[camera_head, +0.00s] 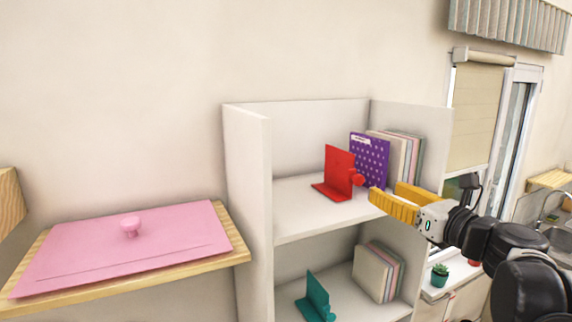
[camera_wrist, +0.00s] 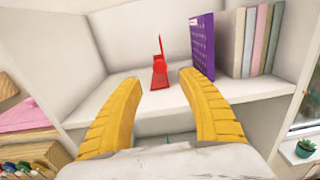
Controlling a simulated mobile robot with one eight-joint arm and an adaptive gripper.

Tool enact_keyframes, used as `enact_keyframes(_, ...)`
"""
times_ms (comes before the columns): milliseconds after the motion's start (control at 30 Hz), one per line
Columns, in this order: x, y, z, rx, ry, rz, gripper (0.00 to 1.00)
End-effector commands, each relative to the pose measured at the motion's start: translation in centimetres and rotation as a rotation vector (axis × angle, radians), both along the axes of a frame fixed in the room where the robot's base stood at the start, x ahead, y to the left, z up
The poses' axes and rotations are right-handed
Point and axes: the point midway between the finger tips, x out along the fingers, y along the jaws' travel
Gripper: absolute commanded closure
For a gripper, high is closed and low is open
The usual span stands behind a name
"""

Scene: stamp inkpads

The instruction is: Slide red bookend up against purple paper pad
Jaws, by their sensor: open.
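The red bookend (camera_head: 338,171) stands upright on the upper shelf (camera_head: 300,222), its flat foot reaching left and a red knob on its near edge. The purple paper pad (camera_head: 372,158) with pale dots stands to its right, at the left end of a row of books. In the wrist view the bookend (camera_wrist: 159,68) is seen edge-on, with a gap between it and the pad (camera_wrist: 202,45). My gripper (camera_head: 378,200) has yellow fingers. In the wrist view they are open (camera_wrist: 158,80) and spread either side of the bookend's line, in front of it and apart from it.
Several pale books (camera_head: 402,155) stand right of the pad. The shelf's left side wall (camera_head: 248,190) and right wall bound the space. A lower shelf holds a teal bookend (camera_head: 315,298) and books (camera_head: 378,272). The upper shelf is clear left of the red bookend.

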Motion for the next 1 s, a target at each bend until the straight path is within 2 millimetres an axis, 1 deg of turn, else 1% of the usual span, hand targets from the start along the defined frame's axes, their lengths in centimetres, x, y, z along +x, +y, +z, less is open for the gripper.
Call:
enact_keyframes(300, 5.7, 2.3, 0.0, -0.004, 0.000, 0.005, 0.53)
enact_keyframes(400, 7.3, 2.9, 0.0, -0.005, 0.000, 0.005, 0.53)
enact_keyframes(500, 8.4, 3.2, 0.0, -0.005, 0.000, 0.003, 0.53)
enact_keyframes(633, 9.2, 3.5, -0.1, -0.005, 0.000, 0.003, 0.53)
enact_keyframes(900, 9.3, 3.6, -0.2, -0.006, 0.000, 0.002, 0.53)
enact_keyframes(933, 9.3, 3.6, -0.2, -0.006, 0.000, 0.002, 0.57)
enact_keyframes(967, 9.3, 3.5, -0.2, -0.006, 0.000, 0.002, 0.66)
enact_keyframes(1000, 9.3, 3.5, -0.2, -0.006, 0.000, 0.002, 0.78)
